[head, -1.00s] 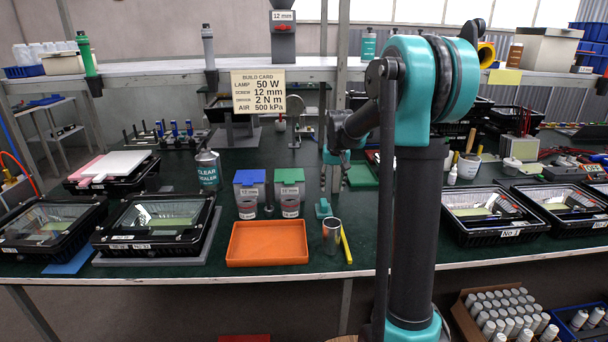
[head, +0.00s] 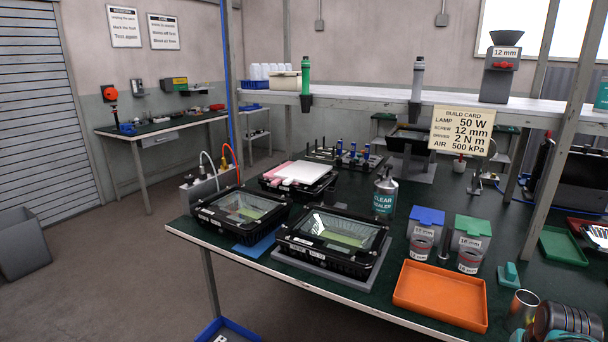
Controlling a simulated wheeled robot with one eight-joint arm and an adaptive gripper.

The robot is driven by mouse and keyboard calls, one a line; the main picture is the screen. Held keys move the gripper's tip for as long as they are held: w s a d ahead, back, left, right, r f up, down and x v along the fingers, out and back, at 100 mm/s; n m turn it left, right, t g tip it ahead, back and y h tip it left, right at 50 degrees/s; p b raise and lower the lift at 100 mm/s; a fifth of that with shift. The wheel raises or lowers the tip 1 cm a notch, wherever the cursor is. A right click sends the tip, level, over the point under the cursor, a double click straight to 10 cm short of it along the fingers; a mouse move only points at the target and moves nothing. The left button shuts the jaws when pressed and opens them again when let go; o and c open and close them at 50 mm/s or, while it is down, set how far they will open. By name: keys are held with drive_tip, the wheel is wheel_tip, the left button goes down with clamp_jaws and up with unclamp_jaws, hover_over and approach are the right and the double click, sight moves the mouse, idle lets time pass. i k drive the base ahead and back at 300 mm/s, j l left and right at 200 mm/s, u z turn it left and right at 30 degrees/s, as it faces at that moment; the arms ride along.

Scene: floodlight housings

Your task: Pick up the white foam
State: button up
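The white foam (head: 303,172) appears to be a flat white slab lying on top of a black floodlight housing (head: 328,190) at the back left of the green bench. Pink pieces (head: 278,173) lie beside it on its left, on the same housing. The slab's upper face is uncovered. My gripper does not show in the head view. A dark ringed part at the bottom right corner looks like part of my arm, well away from the foam.
Two glazed housings (head: 332,240) (head: 240,211) stand in front of the foam. An orange tray (head: 440,294) lies at the front edge. Open floor lies left of the bench.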

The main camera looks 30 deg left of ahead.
sight(300, 171)
drive_tip(key=j, duration=2.75)
drive_tip(key=k, duration=0.05)
